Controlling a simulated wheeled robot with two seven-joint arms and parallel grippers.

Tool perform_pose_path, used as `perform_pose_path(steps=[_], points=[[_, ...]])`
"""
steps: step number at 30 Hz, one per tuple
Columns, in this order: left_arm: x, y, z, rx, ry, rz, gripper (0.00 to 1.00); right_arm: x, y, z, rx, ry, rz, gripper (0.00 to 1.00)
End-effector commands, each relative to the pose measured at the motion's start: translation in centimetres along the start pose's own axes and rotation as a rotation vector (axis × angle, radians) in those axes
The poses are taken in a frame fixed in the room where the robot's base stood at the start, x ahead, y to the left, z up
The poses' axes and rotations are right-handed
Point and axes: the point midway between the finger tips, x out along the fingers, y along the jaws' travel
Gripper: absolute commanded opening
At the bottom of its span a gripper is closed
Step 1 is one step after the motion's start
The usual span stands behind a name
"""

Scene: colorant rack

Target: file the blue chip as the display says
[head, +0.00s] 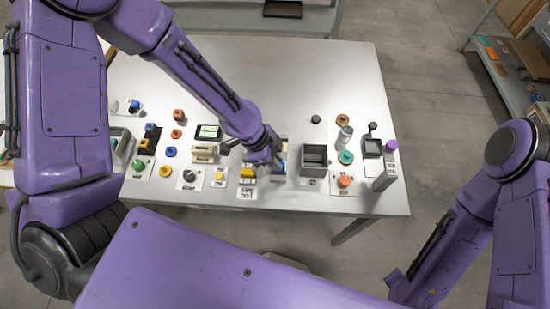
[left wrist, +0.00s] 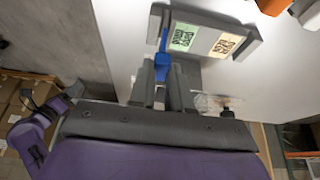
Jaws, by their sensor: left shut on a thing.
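My left gripper (head: 273,160) is over the middle of the table near its front, beside the yellow-and-white card blocks. In the left wrist view its two grey fingers (left wrist: 163,88) are shut on the blue chip (left wrist: 162,66). The chip's blue upper part reaches the left end of a grey holder (left wrist: 238,52) with a green and a cream code label; I cannot tell whether they touch. In the head view the arm mostly hides the chip. The display (head: 208,131) is a small dark-framed screen with a pale green face, its text too small to read. My right gripper is not in view.
The white table (head: 330,75) is clear at the back. A dark grey bin (head: 314,157) stands right of the gripper. A yellow block (head: 248,171) and a blue disc (head: 170,151) are to the left. A grey cylinder (head: 344,138) and a grey post (head: 383,178) stand at right.

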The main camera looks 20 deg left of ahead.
Motion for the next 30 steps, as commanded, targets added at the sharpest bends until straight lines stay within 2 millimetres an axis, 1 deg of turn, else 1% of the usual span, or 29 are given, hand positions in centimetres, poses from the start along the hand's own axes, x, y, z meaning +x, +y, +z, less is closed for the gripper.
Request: perform_pose_path(steps=[18, 30], points=[[0.32, 0.01, 0.14, -0.001, 0.0, 0.001, 0.0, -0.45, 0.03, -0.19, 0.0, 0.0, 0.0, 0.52], [0.54, -0.01, 0.22, 0.0, 0.0, 0.0, 0.0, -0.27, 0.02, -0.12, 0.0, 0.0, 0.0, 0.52]])
